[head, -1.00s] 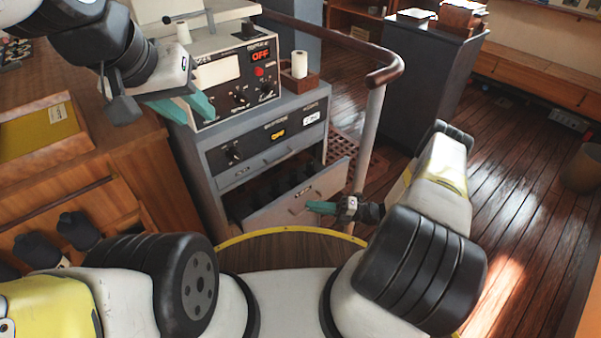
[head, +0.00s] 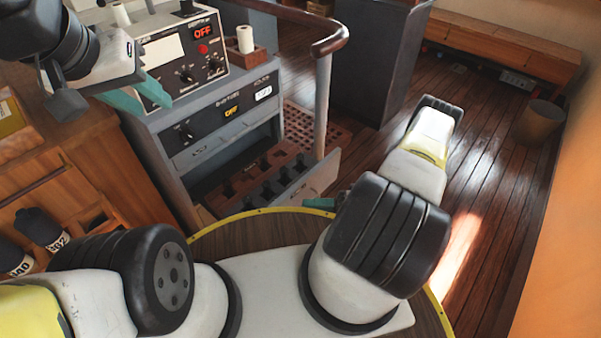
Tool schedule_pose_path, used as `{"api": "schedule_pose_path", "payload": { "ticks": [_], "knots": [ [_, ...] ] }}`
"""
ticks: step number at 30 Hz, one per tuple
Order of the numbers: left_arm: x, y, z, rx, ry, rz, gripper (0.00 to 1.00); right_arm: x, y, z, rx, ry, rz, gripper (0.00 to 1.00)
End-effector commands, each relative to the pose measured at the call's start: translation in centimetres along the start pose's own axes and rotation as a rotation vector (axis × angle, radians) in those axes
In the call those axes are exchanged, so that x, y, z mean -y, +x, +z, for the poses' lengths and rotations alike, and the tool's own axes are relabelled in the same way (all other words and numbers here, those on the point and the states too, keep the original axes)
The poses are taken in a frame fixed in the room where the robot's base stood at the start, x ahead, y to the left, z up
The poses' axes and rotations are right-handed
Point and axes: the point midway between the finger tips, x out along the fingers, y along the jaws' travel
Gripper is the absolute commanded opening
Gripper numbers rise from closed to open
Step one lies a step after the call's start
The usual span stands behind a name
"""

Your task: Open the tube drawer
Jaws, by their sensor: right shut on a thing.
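The tube drawer stands pulled out from the lower part of the grey cabinet (head: 158,150). Its grey front panel (head: 318,178) is well clear of the cabinet, and dark tubes in holes show inside. My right gripper (head: 322,203) is at the outer side of this front panel, shut on what seems to be its handle. The handle and most of this gripper are hidden behind my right arm. My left gripper (head: 142,96) is open and empty, with teal fingers apart, in front of the upper left edge of the cabinet.
A control box with a lit OFF sign (head: 203,33) and a wooden holder with a white roll (head: 245,50) stand on the cabinet. A brown handrail (head: 325,44) on a pale post rises right of it. The floor at right is clear up to a bin (head: 538,122).

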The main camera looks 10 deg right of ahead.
Motion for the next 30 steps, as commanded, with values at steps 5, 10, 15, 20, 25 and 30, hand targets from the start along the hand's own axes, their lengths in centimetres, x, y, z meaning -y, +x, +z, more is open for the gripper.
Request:
{"api": "schedule_pose_path", "payload": {
  "ticks": [5,10,15,20,25,30],
  "knots": [
    [0.00,0.00,0.00,0.000,0.000,0.000,0.36,0.11,-0.13,-0.16,-0.002,0.001,-0.005,0.00],
    [0.00,0.00,0.00,0.000,0.000,0.000,0.36,0.10,-0.23,-0.28,-0.003,0.001,-0.005,0.00],
    [0.00,0.00,-0.01,0.000,0.000,0.000,0.36,0.08,-0.31,-0.36,-0.004,0.002,-0.005,0.00],
    [0.00,0.00,0.00,0.000,0.000,0.000,0.36,0.07,-0.33,-0.36,-0.003,0.003,-0.005,0.20],
    [0.00,0.00,0.00,0.000,0.000,0.000,0.36,0.03,-0.22,-0.23,-0.002,0.001,-0.003,0.31],
    [0.00,0.00,0.00,0.000,0.000,0.000,0.36,0.01,-0.19,-0.16,-0.001,0.000,-0.002,0.31]
  ]
}}
